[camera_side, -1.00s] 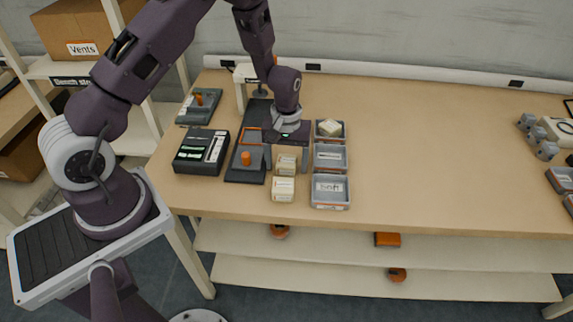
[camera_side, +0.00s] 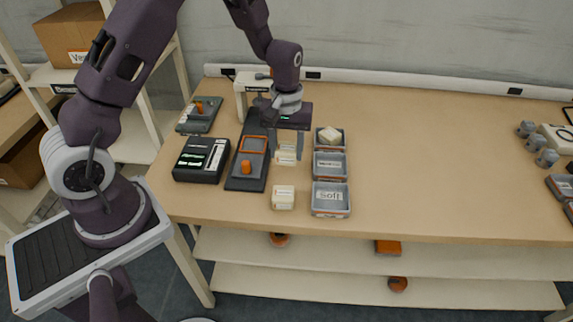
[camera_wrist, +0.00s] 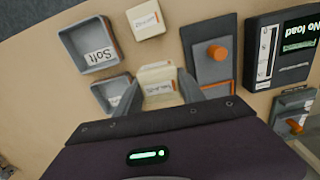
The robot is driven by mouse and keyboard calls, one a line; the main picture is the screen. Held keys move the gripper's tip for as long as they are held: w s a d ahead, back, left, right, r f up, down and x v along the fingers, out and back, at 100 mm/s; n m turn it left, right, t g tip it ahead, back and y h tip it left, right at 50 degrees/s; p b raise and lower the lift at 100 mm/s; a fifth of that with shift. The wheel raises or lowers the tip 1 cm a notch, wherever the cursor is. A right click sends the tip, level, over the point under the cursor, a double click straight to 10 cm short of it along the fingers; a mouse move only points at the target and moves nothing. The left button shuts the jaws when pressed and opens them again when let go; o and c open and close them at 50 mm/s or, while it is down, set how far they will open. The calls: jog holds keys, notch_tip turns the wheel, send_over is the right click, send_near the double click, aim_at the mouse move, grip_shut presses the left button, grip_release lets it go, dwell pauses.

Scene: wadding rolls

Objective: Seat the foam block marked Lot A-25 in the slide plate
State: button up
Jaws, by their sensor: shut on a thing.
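My gripper (camera_side: 287,157) is shut on a cream foam block (camera_side: 286,152) with a white label. The held block (camera_wrist: 158,76) also shows between the fingers in the wrist view; its label is too small to read surely. The slide plate (camera_side: 246,180) is a long dark plate just left of the gripper, with an orange knob (camera_side: 247,168) and an orange-edged square (camera_side: 253,144). A second labelled cream block (camera_side: 283,198) stands on the table in front of the gripper. I cannot read a lot mark on either block.
Three grey trays stand in a column to the right; the front one is the Soft tray (camera_side: 331,198), and the back one holds a cream block (camera_side: 330,135). A dark box with a display reading "No load" (camera_wrist: 300,32) stands left of the plate. The table's right middle is clear.

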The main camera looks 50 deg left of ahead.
jog(key=shift+w+a+r, duration=0.1)
jog(key=shift+a+r, duration=0.2)
jog(key=shift+r, duration=0.3)
jog(key=shift+a+r, duration=0.3)
jog(key=shift+r, duration=0.3)
jog(key=a, duration=1.3)
send_over(254, 145)
jog(key=shift+n, duration=0.3)
jog(key=shift+f, duration=2.7)
jog(key=shift+f, duration=0.1)
jog(key=shift+f, duration=0.4)
jog(key=shift+f, duration=0.15)
jog(key=shift+f, duration=0.25)
